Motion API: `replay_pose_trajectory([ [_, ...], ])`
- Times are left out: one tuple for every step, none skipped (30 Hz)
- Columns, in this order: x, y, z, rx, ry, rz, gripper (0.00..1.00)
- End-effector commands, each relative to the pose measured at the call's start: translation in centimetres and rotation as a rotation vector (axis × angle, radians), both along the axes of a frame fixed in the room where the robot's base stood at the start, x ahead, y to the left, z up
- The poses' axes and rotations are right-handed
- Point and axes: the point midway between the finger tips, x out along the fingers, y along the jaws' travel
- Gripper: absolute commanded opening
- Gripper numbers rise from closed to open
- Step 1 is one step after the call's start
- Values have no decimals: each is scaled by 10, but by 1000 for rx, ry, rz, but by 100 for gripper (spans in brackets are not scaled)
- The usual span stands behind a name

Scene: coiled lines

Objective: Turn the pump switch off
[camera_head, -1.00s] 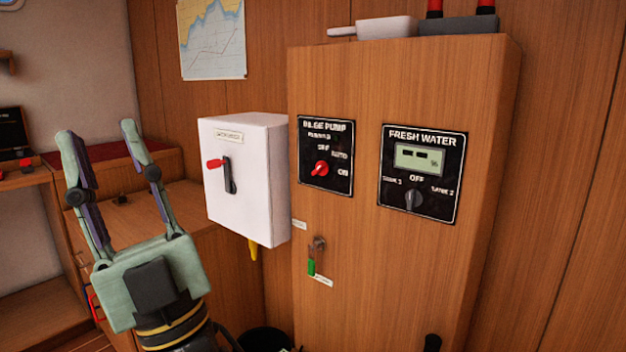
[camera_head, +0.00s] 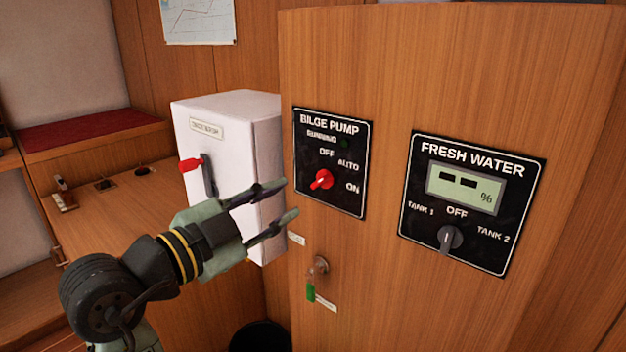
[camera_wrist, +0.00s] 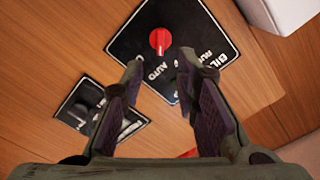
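The bilge pump panel (camera_head: 333,205) is a black plate on the wooden cabinet front, with a red rotary switch (camera_head: 321,180) and the labels OFF, AUTO and ON. The switch's ridge seems to line up with AUTO. My gripper (camera_head: 289,199) is open and empty, just left of the panel in the head view, fingers towards it. In the wrist view the red switch (camera_wrist: 160,41) shows beyond and between my open fingertips (camera_wrist: 159,66), apart from them. The panel's RUNNING lamp (camera_head: 345,144) looks dark.
A white box (camera_head: 225,112) with a red-handled lever (camera_head: 192,164) stands left of the panel, close behind my gripper. A fresh water panel (camera_head: 475,250) with a grey knob (camera_head: 450,238) is to the right. A key with a green tag (camera_head: 311,291) hangs below.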

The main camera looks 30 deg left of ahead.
Motion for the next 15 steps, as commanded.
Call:
replay_pose_trajectory([
  [11, -3, 2, -3, 3, -5, 28],
  [17, -3, 2, -4, 2, -4, 28],
  [25, -5, 2, -4, 1, -5, 28],
  [30, -5, 2, -4, 2, -3, 28],
  [36, -6, 2, -3, 1, -4, 28],
  [44, -7, 3, -3, 0, -3, 28],
  [49, -8, 3, -3, 1, -4, 28],
  [54, -9, 3, -3, 0, -3, 28],
  [60, -9, 2, -3, 0, -2, 28],
  [64, -10, 2, -4, 1, -2, 28],
  [68, -10, 2, -4, 1, -1, 28],
  [73, -10, 2, -5, 0, -1, 28],
  [76, -11, 2, -5, 0, -1, 28],
  [78, -11, 1, -4, 0, -1, 28],
  [81, -12, 1, -4, 0, -1, 28],
])
